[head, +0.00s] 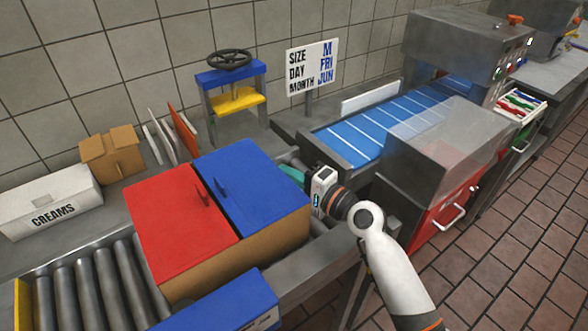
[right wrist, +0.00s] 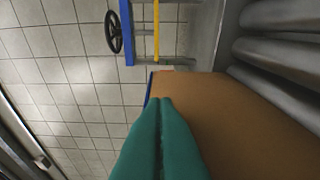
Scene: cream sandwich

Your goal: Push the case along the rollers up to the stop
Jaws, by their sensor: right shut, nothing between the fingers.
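The case (head: 275,235) is a brown cardboard box with a red lid (head: 175,225) and a blue lid (head: 252,185) side by side on top. It sits on the grey rollers (head: 85,292). My right gripper (head: 291,174) is at the right side of the case, its teal fingers partly hidden behind the blue lid's edge. In the right wrist view the teal fingers (right wrist: 166,102) are shut and empty, close beside the brown case wall (right wrist: 225,125); I cannot tell if they touch. A yellow end piece (head: 23,305) at the rollers' left end may be the stop. My left gripper is out of view.
Bare rollers lie left of the case. A blue box-like thing (head: 225,300) is at its front. A white CREAMS box (head: 45,203) and a small carton (head: 111,153) stand behind. A blue-and-yellow press with a black handwheel (head: 230,60) and a blue belt (head: 370,130) are beyond.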

